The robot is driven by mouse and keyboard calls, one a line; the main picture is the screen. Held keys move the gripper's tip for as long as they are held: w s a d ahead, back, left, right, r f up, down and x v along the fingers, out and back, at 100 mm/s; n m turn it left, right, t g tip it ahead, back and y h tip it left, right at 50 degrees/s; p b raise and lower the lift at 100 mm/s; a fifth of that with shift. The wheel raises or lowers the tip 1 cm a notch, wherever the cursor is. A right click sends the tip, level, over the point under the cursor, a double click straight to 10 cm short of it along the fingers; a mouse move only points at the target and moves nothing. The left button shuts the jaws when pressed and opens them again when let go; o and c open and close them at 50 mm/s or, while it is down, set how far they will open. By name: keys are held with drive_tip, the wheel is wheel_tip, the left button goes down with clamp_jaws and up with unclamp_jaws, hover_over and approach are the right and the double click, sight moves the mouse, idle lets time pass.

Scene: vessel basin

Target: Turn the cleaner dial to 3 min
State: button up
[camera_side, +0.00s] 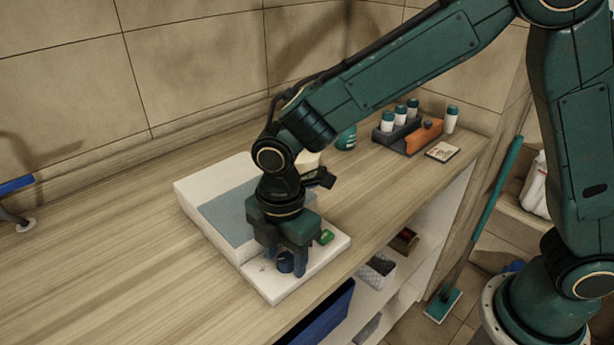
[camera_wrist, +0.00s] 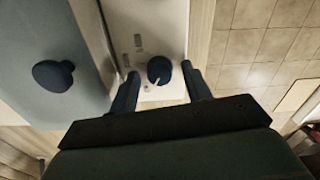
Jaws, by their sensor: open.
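The cleaner (camera_side: 205,192) is a low white box on the wooden counter, with a blue-grey lid. Its dial (camera_wrist: 159,70) is a dark round knob with a pale pointer line on the white front panel (camera_wrist: 140,15). In the wrist view the pointer points toward the lower left. The dial also shows in the side view (camera_side: 285,261), partly behind a finger. My gripper (camera_wrist: 160,88) is open, with one finger on each side of the dial and small gaps visible. In the side view my gripper (camera_side: 283,268) points down at the panel. The panel markings are too small to read.
A dark round knob (camera_wrist: 53,75) stands on the lid. A green button (camera_side: 326,237) sits on the panel beside my gripper. An orange and grey rack (camera_side: 408,138) with bottles stands at the back right.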

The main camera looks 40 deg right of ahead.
drive_tip(key=shift+c, duration=0.2)
drive_tip(key=c, duration=0.9)
drive_tip(key=shift+c, duration=0.2)
drive_tip(key=shift+m, duration=0.4)
drive_tip(key=m, duration=0.7)
drive_tip(key=shift+m, duration=0.4)
drive_tip(key=m, duration=0.3)
drive_tip(key=shift+w+m, duration=0.1)
drive_tip(key=shift+m, duration=2.1)
drive_tip(key=shift+r, duration=0.1)
